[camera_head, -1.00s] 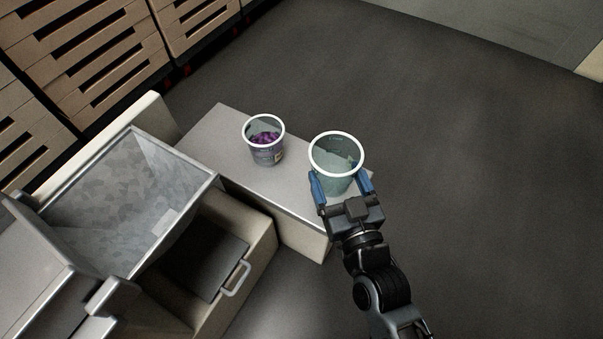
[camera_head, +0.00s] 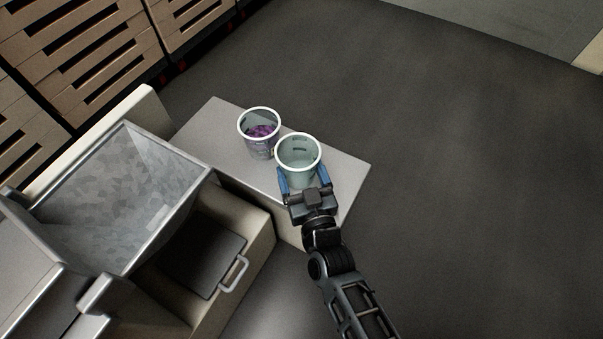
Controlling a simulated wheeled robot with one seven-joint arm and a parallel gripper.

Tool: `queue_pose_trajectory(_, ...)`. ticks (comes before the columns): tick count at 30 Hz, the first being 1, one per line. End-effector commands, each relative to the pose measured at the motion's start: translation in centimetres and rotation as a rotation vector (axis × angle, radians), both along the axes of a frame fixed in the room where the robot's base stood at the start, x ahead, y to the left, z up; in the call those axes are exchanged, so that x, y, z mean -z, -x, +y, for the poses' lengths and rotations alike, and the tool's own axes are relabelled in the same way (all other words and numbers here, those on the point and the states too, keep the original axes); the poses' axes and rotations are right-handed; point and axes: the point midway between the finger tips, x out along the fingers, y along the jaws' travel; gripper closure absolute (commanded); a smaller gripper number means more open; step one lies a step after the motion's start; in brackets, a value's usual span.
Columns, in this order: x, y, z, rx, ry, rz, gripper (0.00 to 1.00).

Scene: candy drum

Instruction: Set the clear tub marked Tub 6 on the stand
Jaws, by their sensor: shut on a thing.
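A clear, pale-green tub with a white rim (camera_head: 297,160) is in my gripper (camera_head: 304,180). The blue fingers are shut on its near side, one on each side. The tub is upright, looks empty, and shows over the pale grey bench-like stand (camera_head: 343,173). I cannot tell whether its base touches the top. No Tub 6 mark is readable. A second clear tub (camera_head: 259,140) with purple candy inside stands on the same top, just left of and behind the held tub. The two tubs look very close or overlap in the view.
A large open metal hopper (camera_head: 125,190) is at the left, with a dark hatch and handle (camera_head: 235,275) beside it. Slatted crates (camera_head: 75,50) stand at the upper left. The right end of the stand top is bare. Open dark floor lies to the right.

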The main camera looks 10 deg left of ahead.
Motion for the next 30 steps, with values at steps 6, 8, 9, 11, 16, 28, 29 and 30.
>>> queue_pose_trajectory(6,0.1,0.0,0.0,0.001,0.000,0.000,0.57)
queue_pose_trajectory(8,0.3,0.0,-0.1,0.001,0.000,0.000,0.57)
queue_pose_trajectory(9,0.3,0.0,-0.1,0.001,0.000,0.000,0.17)
queue_pose_trajectory(11,0.2,0.0,-0.1,0.001,0.000,0.000,0.11)
queue_pose_trajectory(16,0.2,0.0,0.0,0.001,0.000,0.001,0.00)
queue_pose_trajectory(28,-0.1,1.6,-0.9,0.001,0.002,0.004,0.00)
queue_pose_trajectory(29,-0.1,2.1,-1.1,0.001,0.002,0.004,0.00)
queue_pose_trajectory(30,-0.1,2.8,-1.4,0.001,0.002,0.004,0.00)
